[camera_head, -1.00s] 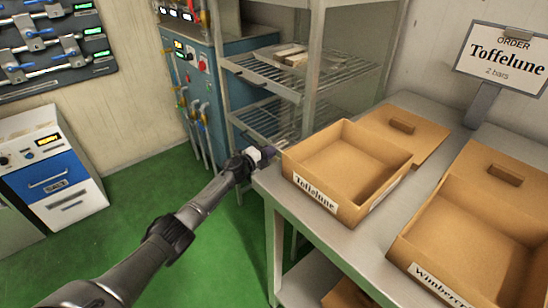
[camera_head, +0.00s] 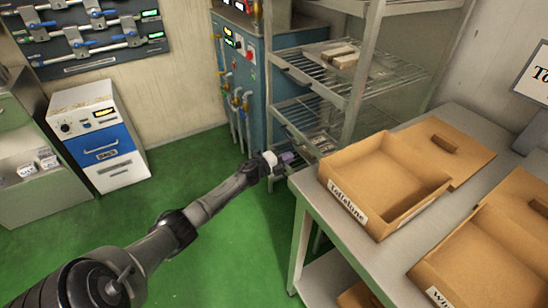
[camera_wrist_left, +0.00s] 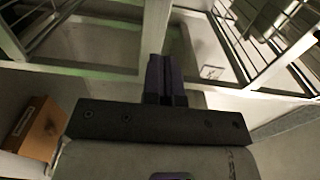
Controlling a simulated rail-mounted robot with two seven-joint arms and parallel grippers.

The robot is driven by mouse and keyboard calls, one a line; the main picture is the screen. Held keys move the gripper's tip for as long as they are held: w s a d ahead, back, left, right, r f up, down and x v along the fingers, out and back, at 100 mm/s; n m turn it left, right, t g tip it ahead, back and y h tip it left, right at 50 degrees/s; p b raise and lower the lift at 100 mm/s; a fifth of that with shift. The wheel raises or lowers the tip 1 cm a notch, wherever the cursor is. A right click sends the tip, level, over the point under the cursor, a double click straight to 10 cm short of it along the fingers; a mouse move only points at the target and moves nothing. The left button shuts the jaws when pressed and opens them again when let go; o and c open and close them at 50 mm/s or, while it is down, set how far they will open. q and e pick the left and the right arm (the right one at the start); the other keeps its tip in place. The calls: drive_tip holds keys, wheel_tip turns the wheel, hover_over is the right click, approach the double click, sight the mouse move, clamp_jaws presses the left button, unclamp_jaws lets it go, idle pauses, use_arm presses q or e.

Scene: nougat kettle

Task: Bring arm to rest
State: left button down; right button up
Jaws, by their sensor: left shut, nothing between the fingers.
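My left arm reaches from the lower left in the head view. Its gripper (camera_head: 287,158) is beside the left end of the grey table, in front of the wire shelf rack. In the left wrist view the two dark fingers (camera_wrist_left: 165,80) are together with nothing between them. My right gripper is in neither view.
The metal rack (camera_head: 340,72) holds pale bars on a tray (camera_head: 342,57). An open, empty Toffelune box (camera_head: 385,185) and a partly visible second box (camera_head: 490,250) stand on the table (camera_head: 320,205). A blue-white cabinet (camera_head: 103,150) stands left. Green floor (camera_head: 215,260) is clear.

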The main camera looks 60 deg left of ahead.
use_arm(q)
drive_tip(key=s+p, duration=0.1)
drive_tip(key=s, duration=0.4)
drive_tip(key=shift+a+p, duration=0.1)
drive_tip(key=shift+p, duration=0.25)
drive_tip(key=shift+s+r, duration=0.1)
